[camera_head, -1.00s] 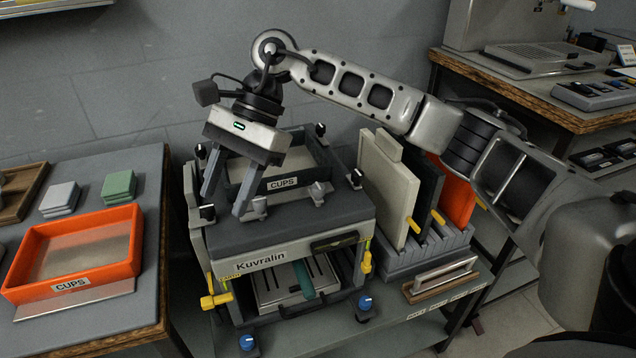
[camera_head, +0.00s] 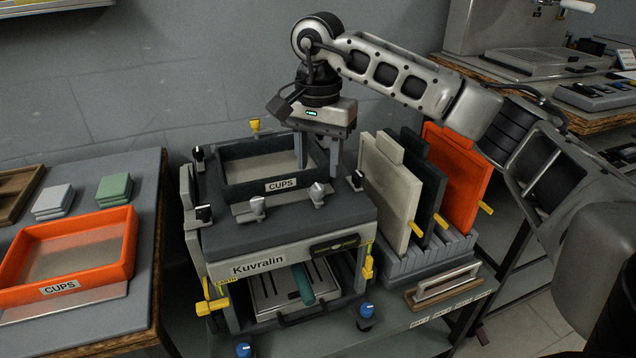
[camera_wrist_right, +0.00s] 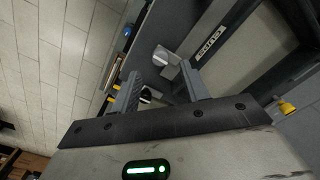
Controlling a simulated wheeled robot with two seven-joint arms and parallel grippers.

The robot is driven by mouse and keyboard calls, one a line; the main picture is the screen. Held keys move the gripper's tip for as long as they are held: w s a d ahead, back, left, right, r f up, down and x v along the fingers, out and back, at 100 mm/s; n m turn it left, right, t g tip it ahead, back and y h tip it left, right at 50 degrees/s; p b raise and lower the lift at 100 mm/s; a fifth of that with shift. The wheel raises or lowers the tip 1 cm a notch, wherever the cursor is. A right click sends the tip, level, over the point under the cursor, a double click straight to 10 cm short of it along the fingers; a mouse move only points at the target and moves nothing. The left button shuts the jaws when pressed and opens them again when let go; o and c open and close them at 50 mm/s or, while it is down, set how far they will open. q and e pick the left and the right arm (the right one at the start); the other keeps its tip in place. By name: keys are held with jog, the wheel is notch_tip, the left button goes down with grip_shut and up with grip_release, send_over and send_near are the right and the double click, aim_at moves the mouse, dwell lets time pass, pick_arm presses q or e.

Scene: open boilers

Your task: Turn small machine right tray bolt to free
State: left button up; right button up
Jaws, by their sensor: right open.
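The small machine (camera_head: 290,235), labelled Kuvralin, carries a dark CUPS tray (camera_head: 240,190) on top. Two silver bolts stand at the tray's front: a left one (camera_head: 258,206) and a right one (camera_head: 317,193). Black-and-white knobs stand at the machine's corners, including the front right knob (camera_head: 359,180). My right gripper (camera_head: 318,168) is open and empty, pointing down over the tray's right side, behind the right bolt. In the wrist view a silver bolt (camera_wrist_right: 165,56) shows beyond the open fingers (camera_wrist_right: 160,92), apart from them. My left gripper is not in view.
Upright panels (camera_head: 385,190) in a grey rack stand close on the machine's right. An orange CUPS tray (camera_head: 125,245) lies on the left table. A yellow knob (camera_head: 255,125) stands behind the dark tray. A wall is behind. The air above the machine's left side is clear.

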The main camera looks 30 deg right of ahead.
aim_at(318, 186)
jog(key=shift+f, duration=2.4)
jog(key=c, duration=1)
